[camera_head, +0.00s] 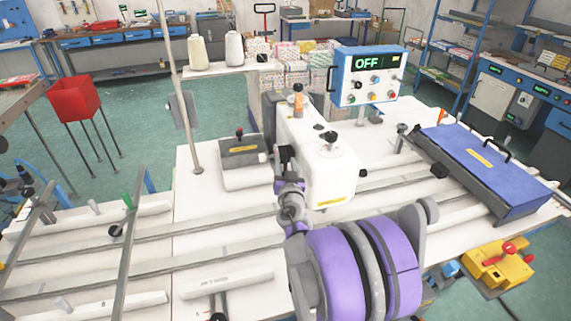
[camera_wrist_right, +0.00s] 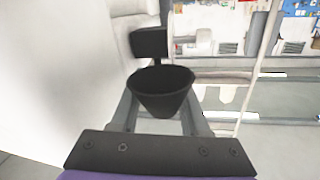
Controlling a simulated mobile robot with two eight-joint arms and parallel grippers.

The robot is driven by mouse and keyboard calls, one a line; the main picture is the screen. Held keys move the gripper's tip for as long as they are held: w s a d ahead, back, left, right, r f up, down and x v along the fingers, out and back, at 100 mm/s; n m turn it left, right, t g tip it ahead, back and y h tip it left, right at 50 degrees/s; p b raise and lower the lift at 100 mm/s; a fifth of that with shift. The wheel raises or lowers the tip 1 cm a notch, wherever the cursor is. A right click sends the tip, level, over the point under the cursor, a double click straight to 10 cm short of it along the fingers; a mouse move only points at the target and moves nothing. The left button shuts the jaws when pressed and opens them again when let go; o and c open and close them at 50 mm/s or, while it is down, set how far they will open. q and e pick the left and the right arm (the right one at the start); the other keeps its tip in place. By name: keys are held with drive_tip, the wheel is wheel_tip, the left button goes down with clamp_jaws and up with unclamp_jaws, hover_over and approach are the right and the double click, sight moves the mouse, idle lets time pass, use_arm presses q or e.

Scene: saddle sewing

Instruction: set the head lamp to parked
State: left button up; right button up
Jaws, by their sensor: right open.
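In the right wrist view a black cone-shaped cup, apparently the head lamp (camera_wrist_right: 160,92), sits between the two grey fingers of my right gripper (camera_wrist_right: 160,118). The fingers are open, one on each side of it; I cannot tell whether they touch it. A black block on a stem (camera_wrist_right: 150,42) stands just behind the cone. In the head view my right gripper (camera_head: 283,180) is at the left side of the white sewing machine head (camera_head: 330,172), and the lamp is mostly hidden there. My left gripper is not in view.
A control box (camera_head: 367,76) reading OFF stands behind the machine. A blue-lidded case (camera_head: 485,165) lies to the right on the white table. A grey box with a red-topped knob (camera_head: 243,150) and a thin upright pole (camera_head: 181,95) stand to the left. Rails cross the table.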

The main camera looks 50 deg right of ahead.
drive_tip(key=shift+a, duration=0.1)
drive_tip(key=v, duration=1)
drive_tip(key=shift+s+a, duration=0.2)
drive_tip(key=shift+s, duration=0.1)
